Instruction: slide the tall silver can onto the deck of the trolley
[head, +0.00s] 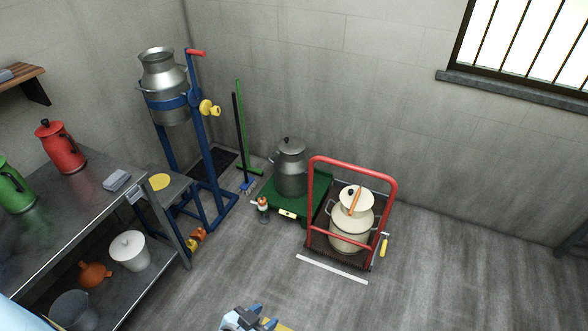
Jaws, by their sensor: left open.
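A tall silver can (290,173) with a dark lid knob and side handles stands upright on a low green platform (263,205). The trolley (396,200) has a red tube frame and a dark deck, right beside the platform. A cream can with a lid (352,232) stands on the trolley deck, behind the front red bar, with an orange-handled item across its top. A second silver can (163,82), lidless, sits in a blue stand. My left gripper (262,316) is at the bottom edge, open and empty, well away from the cans. My right gripper is out of view.
A metal bench (75,215) with red and green jugs stands at the left. The blue stand (205,160) is behind it. A small bottle (263,208) is before the platform. A white strip (331,269) lies before the trolley. Floor at the right is clear.

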